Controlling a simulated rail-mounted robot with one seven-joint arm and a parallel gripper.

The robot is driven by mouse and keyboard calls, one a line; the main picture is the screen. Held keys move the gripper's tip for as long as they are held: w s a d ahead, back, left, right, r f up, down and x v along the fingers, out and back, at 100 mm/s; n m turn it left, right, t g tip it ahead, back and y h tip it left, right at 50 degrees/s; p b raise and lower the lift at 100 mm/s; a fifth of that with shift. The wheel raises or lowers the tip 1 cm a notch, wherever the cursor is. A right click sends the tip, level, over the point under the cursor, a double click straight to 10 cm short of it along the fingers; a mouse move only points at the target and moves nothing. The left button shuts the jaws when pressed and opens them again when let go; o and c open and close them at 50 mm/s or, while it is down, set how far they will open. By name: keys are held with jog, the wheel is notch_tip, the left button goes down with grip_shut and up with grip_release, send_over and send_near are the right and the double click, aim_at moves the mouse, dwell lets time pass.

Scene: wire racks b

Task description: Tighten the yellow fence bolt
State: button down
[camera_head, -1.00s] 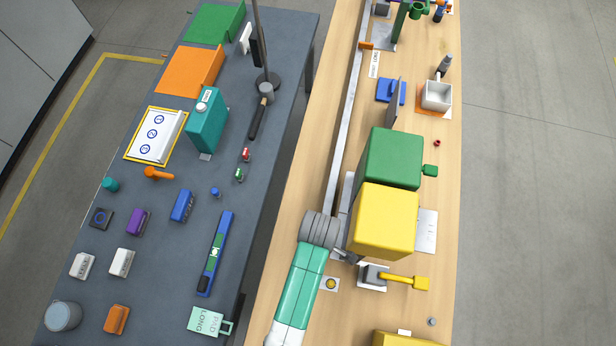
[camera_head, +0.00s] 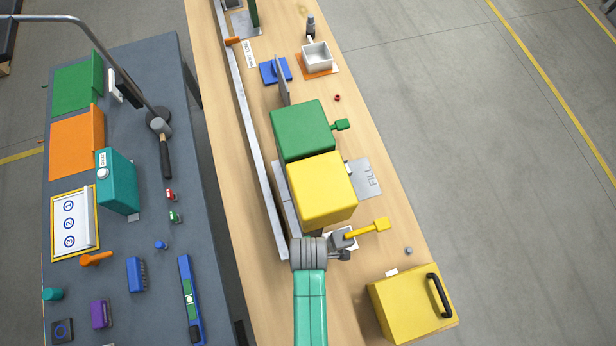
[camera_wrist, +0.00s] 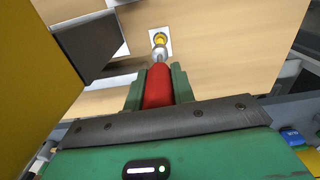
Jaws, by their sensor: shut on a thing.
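In the wrist view my gripper (camera_wrist: 158,76) is shut on the red handle of a tool (camera_wrist: 157,90). Its metal shaft points away from me toward the yellow bolt (camera_wrist: 160,38) on a small white plate (camera_wrist: 166,49). The socket end overlaps the bolt's near edge in the picture; I cannot tell whether they touch.
A yellow block (camera_head: 322,190) stands close to my arm, with a green block (camera_head: 303,130) behind it. A yellow-handled lever (camera_head: 368,229) is at the right. A yellow box with a black handle (camera_head: 408,307) stands nearer. A metal rail (camera_head: 246,120) runs along the bench's left side.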

notch_tip(320, 180, down, 5)
jog(key=shift+r+b, duration=0.2)
jog(key=shift+b, duration=1.05)
jog(key=shift+f, duration=1.1)
jog(key=shift+r+m+p, duration=0.15)
jog(key=shift+m+p, duration=0.25)
jog(key=shift+m, duration=0.1)
jog(key=m, duration=0.2)
jog(key=shift+m+p, duration=0.3)
